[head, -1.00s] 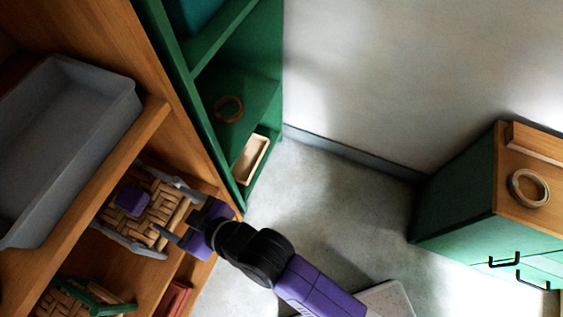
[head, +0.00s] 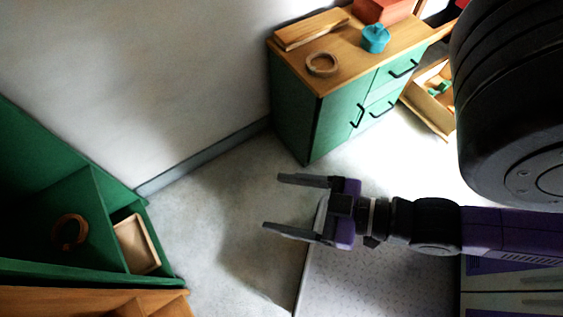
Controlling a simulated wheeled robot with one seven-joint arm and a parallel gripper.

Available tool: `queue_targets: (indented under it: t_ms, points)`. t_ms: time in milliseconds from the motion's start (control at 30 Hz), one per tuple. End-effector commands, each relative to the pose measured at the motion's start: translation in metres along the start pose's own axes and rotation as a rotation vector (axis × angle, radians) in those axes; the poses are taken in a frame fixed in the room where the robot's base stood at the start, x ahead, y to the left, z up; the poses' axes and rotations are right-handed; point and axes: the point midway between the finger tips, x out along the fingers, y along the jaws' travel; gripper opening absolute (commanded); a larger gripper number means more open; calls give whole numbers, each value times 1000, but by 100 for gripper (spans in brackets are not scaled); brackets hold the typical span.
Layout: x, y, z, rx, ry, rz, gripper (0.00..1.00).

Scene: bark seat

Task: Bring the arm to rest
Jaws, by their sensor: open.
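My gripper (head: 285,205) is in the middle of the head view, pointing left. Its two grey fingers are spread wide apart with nothing between them. Bare floor (head: 225,215) shows beyond the fingertips. The purple and black arm behind it reaches in from the right edge, and a large dark part of my own body fills the upper right. The gripper touches nothing that I can see.
A green cabinet (head: 297,113) with a wooden top stands at the back, bearing a ring (head: 322,65), a wooden block (head: 311,29), a teal object (head: 375,38) and a red box (head: 383,9). A green shelf (head: 100,206) with a tray (head: 137,245) stands left. An open drawer (head: 425,111) juts out right.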

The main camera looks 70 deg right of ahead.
Motion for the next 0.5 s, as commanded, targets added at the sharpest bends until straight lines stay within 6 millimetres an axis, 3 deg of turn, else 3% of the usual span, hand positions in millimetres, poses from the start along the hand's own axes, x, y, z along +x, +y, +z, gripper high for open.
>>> queue_targets:
  t_ms: [500]
  points:
    - [-10, 4, -12, 0, 3, 13, 76]
